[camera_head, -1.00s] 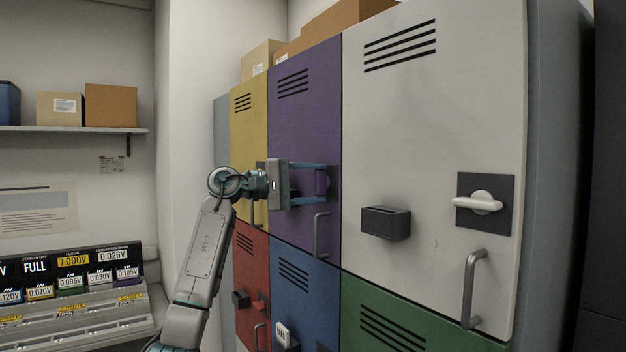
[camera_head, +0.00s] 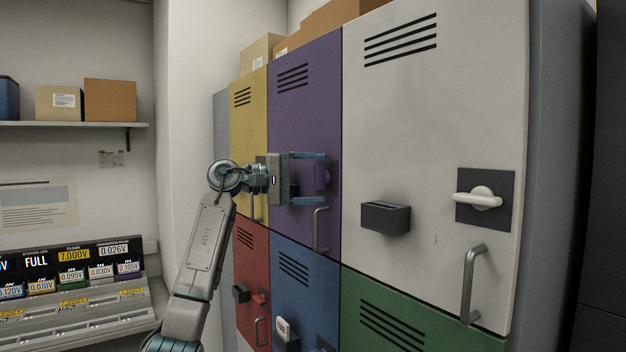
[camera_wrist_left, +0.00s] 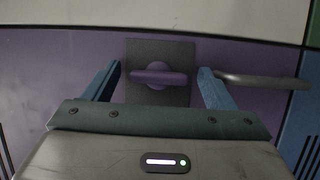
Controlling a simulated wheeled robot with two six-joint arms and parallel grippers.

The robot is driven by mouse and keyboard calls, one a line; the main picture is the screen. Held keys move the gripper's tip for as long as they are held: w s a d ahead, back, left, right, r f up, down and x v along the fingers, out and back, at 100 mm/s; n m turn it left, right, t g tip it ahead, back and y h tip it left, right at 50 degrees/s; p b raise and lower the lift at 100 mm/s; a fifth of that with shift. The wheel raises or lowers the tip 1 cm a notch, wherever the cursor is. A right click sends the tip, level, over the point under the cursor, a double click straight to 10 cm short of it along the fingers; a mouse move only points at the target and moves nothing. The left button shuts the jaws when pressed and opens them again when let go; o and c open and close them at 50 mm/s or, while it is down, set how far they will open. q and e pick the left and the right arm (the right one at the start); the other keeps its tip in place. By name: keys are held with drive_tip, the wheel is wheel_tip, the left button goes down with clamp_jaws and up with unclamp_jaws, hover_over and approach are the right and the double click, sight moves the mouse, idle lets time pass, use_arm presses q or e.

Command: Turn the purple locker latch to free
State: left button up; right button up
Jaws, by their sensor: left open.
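The purple locker (camera_head: 303,110) is shut, in the upper row between yellow and white lockers. Its purple latch (camera_head: 321,178) sits on a dark plate, and its bar stands upright in the head view. In the left wrist view the latch (camera_wrist_left: 158,77) lies across the picture between my fingers. My left gripper (camera_head: 323,179) is open, one finger above the bar and one below. In the left wrist view my left gripper (camera_wrist_left: 160,75) has a visible gap between each finger and the bar ends. My right gripper is out of view.
A grey door handle (camera_head: 320,230) sits just below the lower finger. The white locker (camera_head: 430,130) has a white latch (camera_head: 477,198) with its bar level, and a dark box (camera_head: 385,218). Blue (camera_head: 303,300) and red lockers (camera_head: 252,265) lie below. Cartons rest on top.

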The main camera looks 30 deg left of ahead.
use_arm(q)
drive_tip(key=b+v, duration=0.5)
drive_tip(key=v, duration=0.6)
idle(0.4)
